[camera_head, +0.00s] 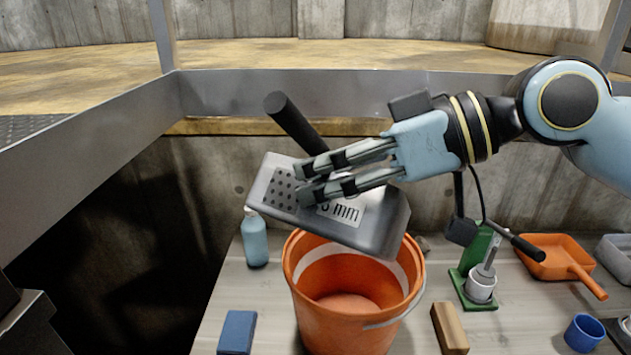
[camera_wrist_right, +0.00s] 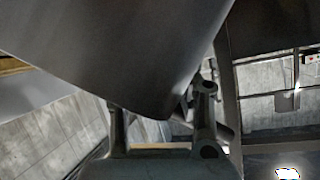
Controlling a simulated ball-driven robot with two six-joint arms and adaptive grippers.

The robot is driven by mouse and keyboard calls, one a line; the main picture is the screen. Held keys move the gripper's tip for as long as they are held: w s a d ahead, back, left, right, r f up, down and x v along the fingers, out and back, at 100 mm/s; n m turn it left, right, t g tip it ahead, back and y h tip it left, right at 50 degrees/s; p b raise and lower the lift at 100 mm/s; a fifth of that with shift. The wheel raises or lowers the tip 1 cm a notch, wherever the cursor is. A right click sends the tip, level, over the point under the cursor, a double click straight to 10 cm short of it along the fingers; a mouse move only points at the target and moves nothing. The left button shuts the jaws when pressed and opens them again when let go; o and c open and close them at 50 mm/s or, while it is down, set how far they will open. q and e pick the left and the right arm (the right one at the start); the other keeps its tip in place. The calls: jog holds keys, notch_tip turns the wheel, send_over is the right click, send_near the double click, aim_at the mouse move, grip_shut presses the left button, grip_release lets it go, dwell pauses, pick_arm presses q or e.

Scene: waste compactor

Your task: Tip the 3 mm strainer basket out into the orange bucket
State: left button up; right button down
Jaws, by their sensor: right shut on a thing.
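The 3 mm strainer basket (camera_head: 378,225) is a grey metal box with a perforated face, a "mm" label and a dark handle. It hangs tilted above the orange bucket (camera_head: 345,318), partly covering the bucket's far rim. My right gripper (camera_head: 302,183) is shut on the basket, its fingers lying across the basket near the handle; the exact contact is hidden. In the right wrist view the basket's smooth grey wall (camera_wrist_right: 120,50) fills the upper middle, between and beyond the fingers (camera_wrist_right: 162,110). The visible bucket interior shows no contents. My left gripper is not in view.
A blue bottle (camera_head: 254,240) stands left of the bucket. A blue block (camera_head: 237,332) and tan block (camera_head: 449,328) lie in front. To the right are a green stand (camera_head: 474,285), an orange dustpan (camera_head: 552,258) and a blue cup (camera_head: 584,333). A metal rail (camera_head: 300,95) runs behind.

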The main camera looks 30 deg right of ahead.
jog(key=shift+w+d+r+m+y, duration=0.25)
jog(key=shift+d+r+m+y, duration=0.35)
jog(key=shift+m, duration=0.1)
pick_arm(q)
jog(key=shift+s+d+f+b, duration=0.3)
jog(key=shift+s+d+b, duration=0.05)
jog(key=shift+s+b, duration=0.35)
pick_arm(e)
jog(key=shift+w+d+f+m+y, duration=0.15)
jog(key=shift+w+d+m+y, duration=0.6)
jog(key=shift+d+m, duration=0.4)
jog(key=shift+w+d+f+m+y, duration=0.2)
jog(key=shift+w+d+m+y, duration=0.6)
jog(key=shift+d, duration=0.5)
jog(key=shift+w+d+f+m+y, duration=0.15)
jog(key=shift+w+d+m+y, duration=0.55)
jog(key=shift+d+m, duration=0.45)
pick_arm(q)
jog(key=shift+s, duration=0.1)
pick_arm(e)
jog(key=shift+s+n, duration=0.15)
jog(key=shift+n, duration=0.15)
